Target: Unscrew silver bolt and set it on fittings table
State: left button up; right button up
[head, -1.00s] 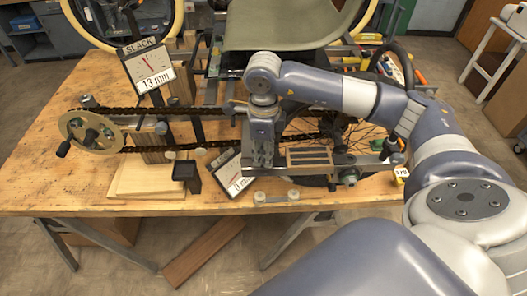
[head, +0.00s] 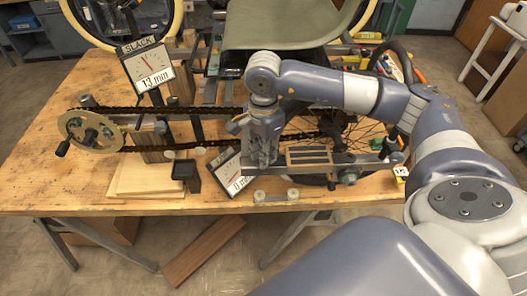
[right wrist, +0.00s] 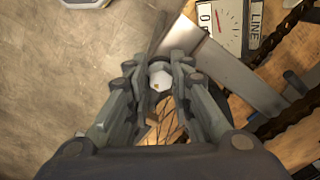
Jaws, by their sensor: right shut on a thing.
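My right gripper (head: 262,160) points down over the front middle of the wooden workbench, at the near end of the trike frame's metal bar. In the right wrist view its two fingers (right wrist: 159,72) are shut on the silver bolt (right wrist: 160,79), whose bright head shows between the fingertips. In the head view the gripper hides the bolt. I cannot tell how far the bolt is threaded in. My left gripper is not in view. A small white table (head: 497,38) stands at the far right; I cannot tell whether it is the fittings table.
The chain (head: 160,109) runs from the crank (head: 90,132) to the spoked wheel behind my gripper. A tilted dial gauge (head: 233,178) leans close to the gripper's left. A slack gauge (head: 148,66) stands behind.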

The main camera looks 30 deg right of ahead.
jog(key=o, duration=0.6)
jog(key=shift+c, duration=0.2)
jog(key=m, duration=0.6)
jog(key=shift+w, duration=0.15)
jog(key=m, duration=0.6)
jog(key=shift+w+d, duration=0.1)
jog(key=shift+c, duration=0.2)
jog(key=c, duration=0.5)
